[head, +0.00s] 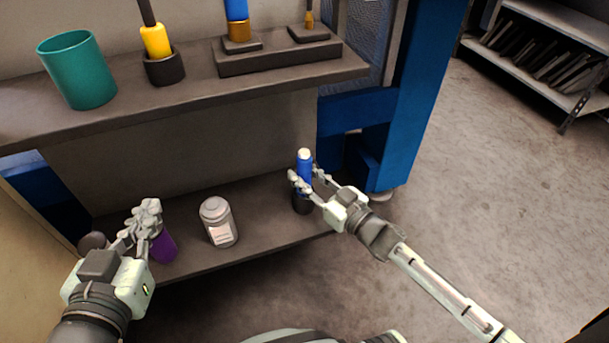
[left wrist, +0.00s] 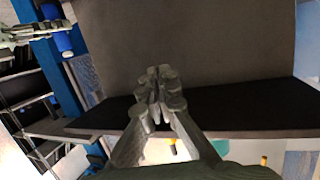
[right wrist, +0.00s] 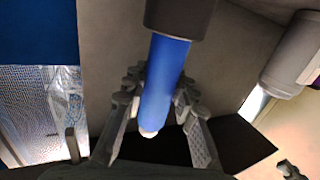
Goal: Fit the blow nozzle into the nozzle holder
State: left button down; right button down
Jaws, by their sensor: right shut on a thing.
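A blue cylinder with a pale tip (head: 304,172), which I take for the blow nozzle, stands upright at the right end of the lower shelf. Its lower end is in a dark round cup (head: 302,205), apparently the nozzle holder. My right gripper (head: 306,182) is shut on the blue cylinder. The right wrist view shows the blue body (right wrist: 165,82) between the fingers and the dark cup (right wrist: 180,16) around its end; how deep it sits is hidden. My left gripper (head: 149,208) is shut and empty, its fingertips together in the left wrist view (left wrist: 158,90).
On the lower shelf (head: 270,225) are a grey labelled jar (head: 219,222) and a purple thing (head: 163,246) close to my left gripper. The upper shelf holds a teal cup (head: 78,72), a yellow-handled tool (head: 155,41) in a dark cup, and a dark stand (head: 280,58). A blue post (head: 420,90) rises at right.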

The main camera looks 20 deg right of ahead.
pick_arm(q)
jog(key=shift+d+r, duration=0.1)
jog(key=shift+r, duration=0.1)
pick_arm(e)
jog(key=c, duration=1.2)
grip_release()
jog(key=shift+f, duration=0.1)
pick_arm(q)
jog(key=shift+r, duration=0.1)
